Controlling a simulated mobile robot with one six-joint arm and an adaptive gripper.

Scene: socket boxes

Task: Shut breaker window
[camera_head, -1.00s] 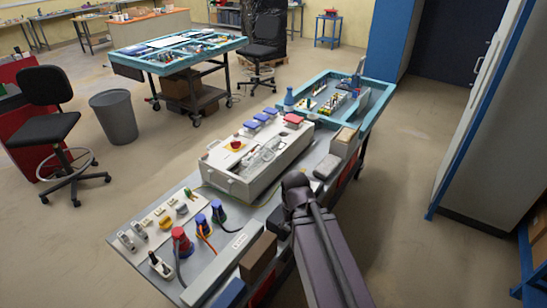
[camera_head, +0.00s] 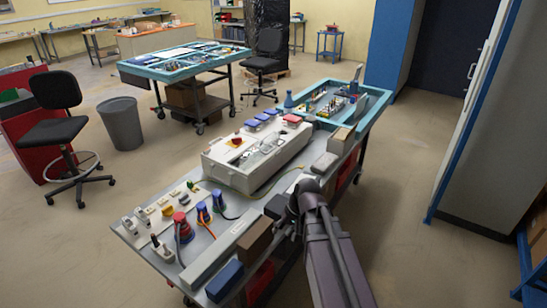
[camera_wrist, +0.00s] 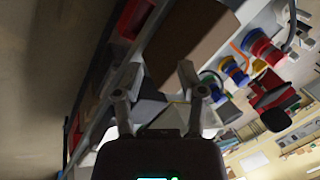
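The grey-white breaker box (camera_head: 228,173) stands on the workbench, left of my arm, with a red-and-yellow switch on top. Its clear breaker window (camera_head: 268,150) is at the right part of the top. It is small and see-through, and I cannot tell its exact angle. My gripper (camera_head: 300,198) is in front of and to the right of the box, over the bench's near side, apart from the window. In the wrist view my gripper (camera_wrist: 158,78) has its two fingers spread with nothing held between them. The window is not clearly visible there.
A brown block (camera_head: 255,240) and a blue block (camera_head: 224,281) line the bench's near edge. Red and blue plugs (camera_head: 203,213) with cables stand left of them. A blue-edged tray (camera_head: 375,108) is at the far end. Open floor (camera_head: 410,170) lies to the right.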

